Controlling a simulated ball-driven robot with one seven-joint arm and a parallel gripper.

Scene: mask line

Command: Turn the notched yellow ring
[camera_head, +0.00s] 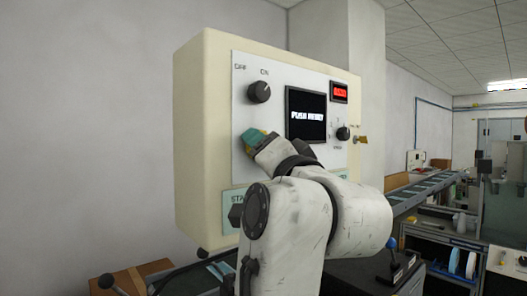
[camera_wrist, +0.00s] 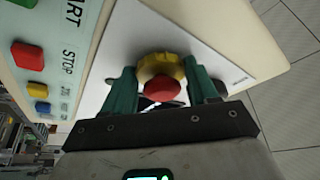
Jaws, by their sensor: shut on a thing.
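The notched yellow ring (camera_wrist: 158,62) sits around a red mushroom button (camera_wrist: 163,88) on the white panel face, in the wrist view. My gripper (camera_wrist: 160,78) has a green finger on each side of the ring and is shut on it. In the head view my gripper (camera_head: 254,137) is at the left part of the control panel (camera_head: 280,75), below a black OFF/ON knob (camera_head: 259,92). The ring and red button are hidden there behind my gripper and arm.
The cream control box (camera_head: 203,130) carries a screen (camera_head: 306,114), a red display (camera_head: 339,92), another black knob (camera_head: 343,133) and a key (camera_head: 361,139). In the wrist view a green plate with a red STOP button (camera_wrist: 28,56) lies at left. A conveyor (camera_head: 425,188) stands at right.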

